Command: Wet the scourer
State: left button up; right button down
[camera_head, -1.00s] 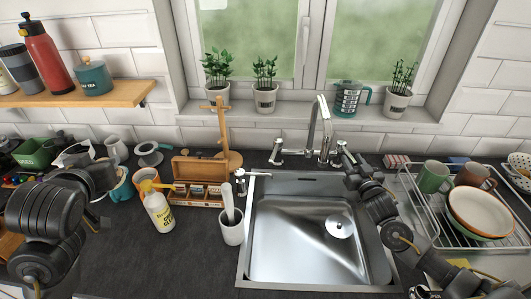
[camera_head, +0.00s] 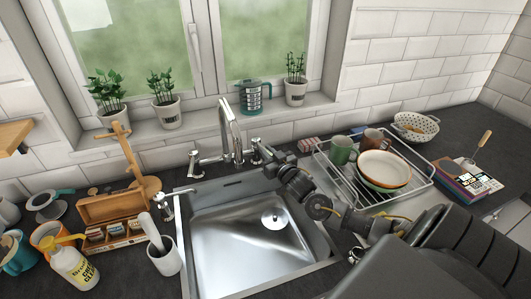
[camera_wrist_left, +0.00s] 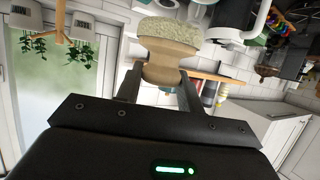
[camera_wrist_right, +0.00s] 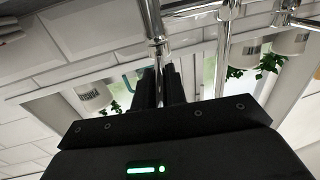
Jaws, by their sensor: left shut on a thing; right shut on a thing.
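The scourer (camera_wrist_left: 166,32), a pale bristly pad on a round wooden handle, shows in the left wrist view. My left gripper (camera_wrist_left: 158,80) is shut on its handle. That gripper is outside the head view. My right gripper (camera_head: 262,152) is at the right tap handle (camera_head: 256,143) behind the sink. In the right wrist view my right gripper (camera_wrist_right: 161,72) has its fingers close together on the chrome handle (camera_wrist_right: 157,48). The tall chrome spout (camera_head: 228,120) arches over the sink (camera_head: 235,245). I see no water running from it.
A white pot (camera_head: 164,258) with a pestle-like stick, a yellow-topped bottle (camera_head: 73,266) and a wooden box (camera_head: 108,208) stand left of the sink. A dish rack (camera_head: 420,177) with mugs and bowls stands to the right. The basin holds only a round drain cover (camera_head: 274,218).

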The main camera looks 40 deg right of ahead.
pick_arm(q)
jog(key=shift+f, duration=0.1)
pick_arm(e)
jog(key=d+n+y, duration=0.1)
jog(key=n+y, duration=0.1)
jog(key=y, duration=0.1)
jog(key=shift+d, duration=0.4)
jog(key=c, duration=1.4)
grip_release()
jog(key=shift+c, duration=0.2)
jog(key=shift+s, duration=0.1)
